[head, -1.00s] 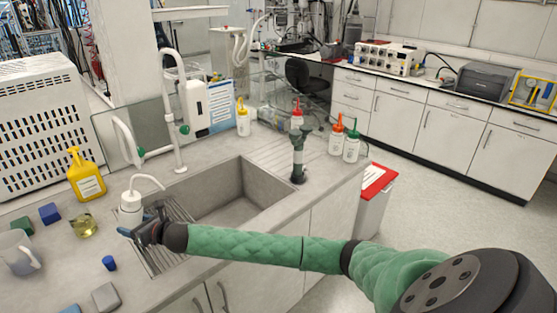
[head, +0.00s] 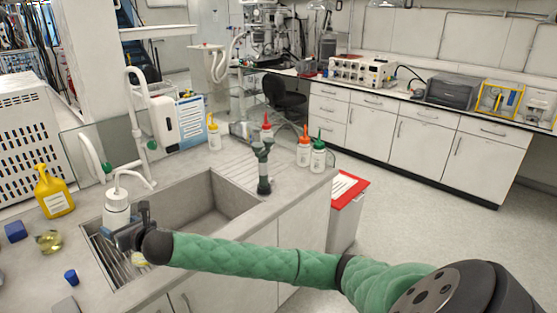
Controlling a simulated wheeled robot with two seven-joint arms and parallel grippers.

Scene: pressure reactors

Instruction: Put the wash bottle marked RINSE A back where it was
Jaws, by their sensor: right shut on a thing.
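A white wash bottle with a white cap and bent spout (head: 117,205) is at the left end of the sink, upright or nearly so. My right gripper (head: 127,236) is shut on it, reaching in from the right on a green-sleeved arm. The gripper hides much of the bottle's body, and I cannot read its marking. The bottle appears over the wire rack (head: 103,262) at the sink's left end; I cannot tell whether it touches anything below. My left gripper is not in view.
A yellow bottle (head: 54,193), blue block (head: 15,231) and small flask (head: 48,242) are left.

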